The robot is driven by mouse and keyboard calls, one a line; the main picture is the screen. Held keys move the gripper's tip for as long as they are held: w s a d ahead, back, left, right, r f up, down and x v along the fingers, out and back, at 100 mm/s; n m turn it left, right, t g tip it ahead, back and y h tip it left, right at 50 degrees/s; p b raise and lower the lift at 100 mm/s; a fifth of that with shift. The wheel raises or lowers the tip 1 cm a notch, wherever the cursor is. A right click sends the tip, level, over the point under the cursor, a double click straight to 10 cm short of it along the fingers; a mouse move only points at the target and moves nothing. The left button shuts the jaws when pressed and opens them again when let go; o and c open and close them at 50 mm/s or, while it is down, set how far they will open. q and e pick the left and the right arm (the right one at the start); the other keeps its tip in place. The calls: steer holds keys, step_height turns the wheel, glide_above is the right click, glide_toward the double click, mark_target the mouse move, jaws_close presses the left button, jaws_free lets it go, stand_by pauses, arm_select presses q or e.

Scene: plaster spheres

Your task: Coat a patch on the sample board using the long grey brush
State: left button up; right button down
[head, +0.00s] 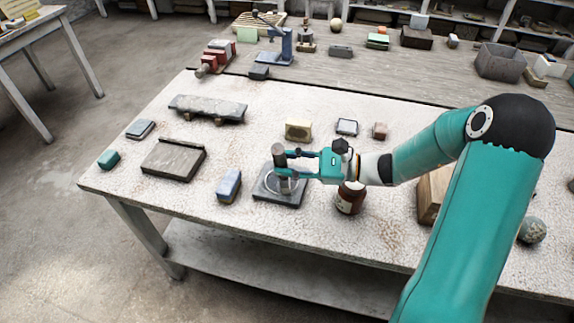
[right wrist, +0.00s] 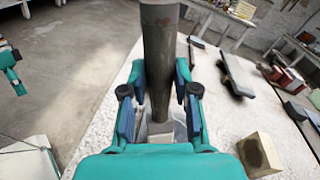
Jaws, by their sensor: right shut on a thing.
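My right gripper (head: 284,160) is shut on an upright, thick grey cylinder, which looks like the handle of the long grey brush (head: 279,152). In the right wrist view the grey handle (right wrist: 159,60) stands between the two fingers (right wrist: 156,105). Its lower end is over a dark square plate with a pale ring (head: 266,195); I cannot tell if it touches. A dark slab with a raised back bar, perhaps the sample board (head: 172,162), lies flat to the left. Part of my left arm or gripper (right wrist: 12,70) shows at the wrist view's left edge; its jaws are unclear.
A blue-white block (head: 229,185) lies left of the plate, and a brown jar (head: 349,198) stands under my right wrist. A yellowish block (head: 298,130) is behind. A mottled long board on feet (head: 207,108) is at the back left. Bare tabletop lies between these things.

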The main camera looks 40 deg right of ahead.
steer(key=shift+w+d+f, duration=0.2)
steer(key=shift+w+d, duration=0.35)
steer(key=shift+d, duration=0.15)
steer(key=shift+r, duration=0.1)
steer(key=shift+s+a+r+p, duration=0.35)
steer(key=shift+s+a+r, duration=0.35)
steer(key=shift+a, duration=0.2)
steer(key=shift+w, duration=0.1)
steer(key=shift+w+d+f+b, duration=0.1)
steer(key=shift+d+f+b, duration=0.1)
steer(key=shift+f+b, duration=0.15)
steer(key=shift+w, duration=0.1)
steer(key=shift+f, duration=0.3)
